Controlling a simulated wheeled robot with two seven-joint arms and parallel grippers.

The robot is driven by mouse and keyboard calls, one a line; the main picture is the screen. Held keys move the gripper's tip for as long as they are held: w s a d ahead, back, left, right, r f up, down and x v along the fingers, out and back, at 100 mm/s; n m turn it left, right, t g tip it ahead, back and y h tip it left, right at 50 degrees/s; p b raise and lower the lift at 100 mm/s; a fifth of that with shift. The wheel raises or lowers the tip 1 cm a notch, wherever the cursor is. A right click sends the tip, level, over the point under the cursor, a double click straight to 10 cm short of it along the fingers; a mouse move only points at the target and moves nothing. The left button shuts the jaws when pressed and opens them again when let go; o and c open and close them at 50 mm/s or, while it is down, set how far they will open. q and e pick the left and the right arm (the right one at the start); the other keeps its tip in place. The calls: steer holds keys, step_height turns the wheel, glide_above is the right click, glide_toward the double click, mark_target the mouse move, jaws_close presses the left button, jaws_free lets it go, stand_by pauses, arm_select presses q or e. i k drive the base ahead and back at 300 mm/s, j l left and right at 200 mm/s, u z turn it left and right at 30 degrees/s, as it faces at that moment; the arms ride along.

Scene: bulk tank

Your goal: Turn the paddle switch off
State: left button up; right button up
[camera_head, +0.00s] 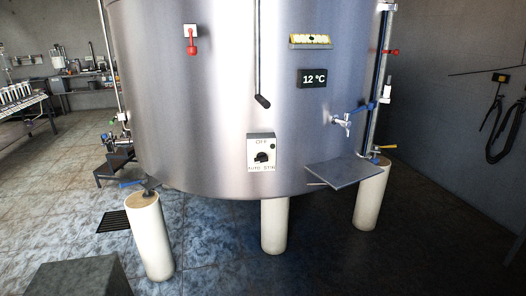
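The paddle switch (261,152) is a pale box on the front of the steel tank, low and near the middle of the view. It has a black rotary knob (262,157), with "OFF" printed above it and small lettering below, which looks like two more positions. The knob is too small to tell which way it points. A small dark round spot sits at the right of the plate. Neither of my grippers is in view, and nothing covers the switch.
The large steel tank (220,110) stands on white legs (275,225). A grey shelf (345,174) juts out to the right of the switch. A red-handled control (192,40), a black lever (262,101) and a "12 °C" display (312,78) are higher up. The wet tiled floor in front is mostly clear.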

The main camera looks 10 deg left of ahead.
mark_target(261, 157)
steer(key=i+j, duration=0.4)
steer(key=i, duration=0.15)
steer(key=i+j+u, duration=0.1)
steer(key=i+j, duration=0.3)
steer(key=i, duration=0.15)
steer(key=i+j, duration=0.2)
steer(key=k+j+u, duration=0.05)
steer(key=j, duration=0.05)
